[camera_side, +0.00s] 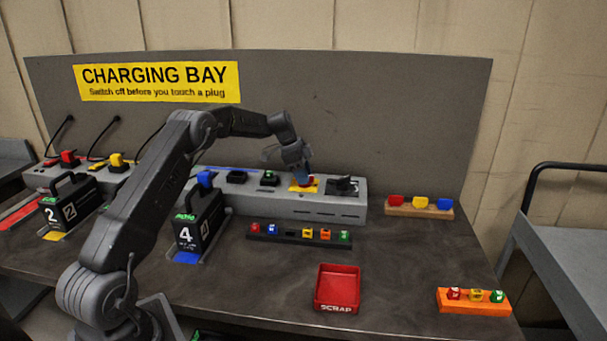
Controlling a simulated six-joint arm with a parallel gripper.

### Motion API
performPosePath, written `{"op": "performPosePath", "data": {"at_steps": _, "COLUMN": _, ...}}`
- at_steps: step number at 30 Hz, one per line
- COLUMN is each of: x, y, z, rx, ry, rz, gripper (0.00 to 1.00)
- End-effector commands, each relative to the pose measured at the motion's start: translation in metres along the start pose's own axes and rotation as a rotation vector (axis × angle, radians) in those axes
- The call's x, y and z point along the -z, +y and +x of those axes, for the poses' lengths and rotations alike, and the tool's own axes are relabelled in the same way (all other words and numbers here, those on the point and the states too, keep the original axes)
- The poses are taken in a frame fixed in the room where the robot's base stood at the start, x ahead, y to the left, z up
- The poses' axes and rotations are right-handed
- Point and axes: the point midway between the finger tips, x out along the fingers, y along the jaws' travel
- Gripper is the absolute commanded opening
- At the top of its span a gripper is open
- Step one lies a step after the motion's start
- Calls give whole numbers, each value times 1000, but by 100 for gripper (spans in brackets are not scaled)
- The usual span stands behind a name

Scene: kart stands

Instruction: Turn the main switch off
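The long grey charging unit (270,208) stands along the back of the bench. Near its right end is a yellow plate (296,189) with a small red part (311,180) on it, which looks like a switch. A black raised part (343,186) sits just right of the plate; I cannot tell which of the two is the main switch. My gripper (305,175) points down right over the yellow plate, at or just above the red part. Something blue shows at its tips. The fingers are too small and overlapped to show whether they are open or touching.
Black numbered battery boxes 2 (70,208) and 4 (199,228) stand left. A dark rack (265,236) of coloured pieces lies before the unit. A red scrap tray (337,304), an orange rack (470,304) and a wooden rack (420,211) stand right. Bench between them is clear.

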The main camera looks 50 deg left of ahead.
Motion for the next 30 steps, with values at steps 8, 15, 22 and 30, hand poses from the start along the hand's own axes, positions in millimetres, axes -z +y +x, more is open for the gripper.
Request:
{"op": "performPosePath", "data": {"at_steps": 8, "x": 0, "y": 0, "z": 0, "rx": -1, "ry": 0, "rz": 0, "gripper": 27}}
{"op": "performPosePath", "data": {"at_steps": 15, "x": 0, "y": 0, "z": 0, "rx": -1, "ry": 0, "rz": 0, "gripper": 4}}
{"op": "performPosePath", "data": {"at_steps": 22, "x": 0, "y": 0, "z": 0, "rx": -1, "ry": 0, "rz": -1, "gripper": 0}}
{"op": "performPosePath", "data": {"at_steps": 30, "x": 0, "y": 1, "z": 0, "rx": 21, "ry": -1, "rz": -55, "gripper": 0}}
